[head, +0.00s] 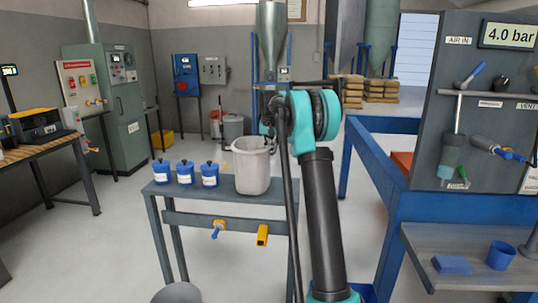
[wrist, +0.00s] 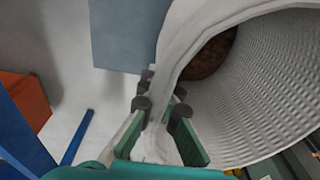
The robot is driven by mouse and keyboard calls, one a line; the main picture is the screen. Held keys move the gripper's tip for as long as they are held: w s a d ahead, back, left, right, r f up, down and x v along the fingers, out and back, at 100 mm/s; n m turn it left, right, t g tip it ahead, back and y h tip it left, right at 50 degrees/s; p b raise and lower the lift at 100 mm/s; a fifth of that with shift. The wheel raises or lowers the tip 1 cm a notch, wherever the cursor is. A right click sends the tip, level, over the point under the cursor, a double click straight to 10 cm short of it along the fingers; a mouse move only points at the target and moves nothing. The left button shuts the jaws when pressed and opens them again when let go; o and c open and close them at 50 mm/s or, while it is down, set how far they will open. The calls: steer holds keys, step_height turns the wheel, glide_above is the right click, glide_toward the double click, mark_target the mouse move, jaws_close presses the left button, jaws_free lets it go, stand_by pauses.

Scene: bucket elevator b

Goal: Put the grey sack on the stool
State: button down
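The grey sack (head: 251,167), pale and open-topped, stands upright at the right end of the grey bench. In the wrist view its ribbed inside (wrist: 265,85) fills the right side, with dark brown contents deep within. My gripper (wrist: 161,104) is at the rim, its green fingers with dark pads close on either side of the sack wall, which looks pinched between them. In the head view the fingertips are hard to make out, near the sack's upper right edge. The stool (head: 178,293) shows only as a round grey top, low in front of the bench, cut by the frame edge.
Several blue lidded pots (head: 185,173) stand left of the sack on the bench (head: 225,202). Blue and yellow handles (head: 262,235) stick out from its front rail. A blue frame table (head: 400,190) with a panel stands right. Floor on the left is clear.

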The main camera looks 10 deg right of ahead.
steer(key=shift+f, duration=0.1)
steer(key=c, duration=1.7)
jaws_free()
steer(key=r, duration=0.4)
steer(key=s+r, duration=0.1)
steer(key=r, duration=0.7)
steer(key=shift+s+r, duration=0.1)
steer(key=shift+s, duration=0.1)
steer(key=shift+s, duration=0.1)
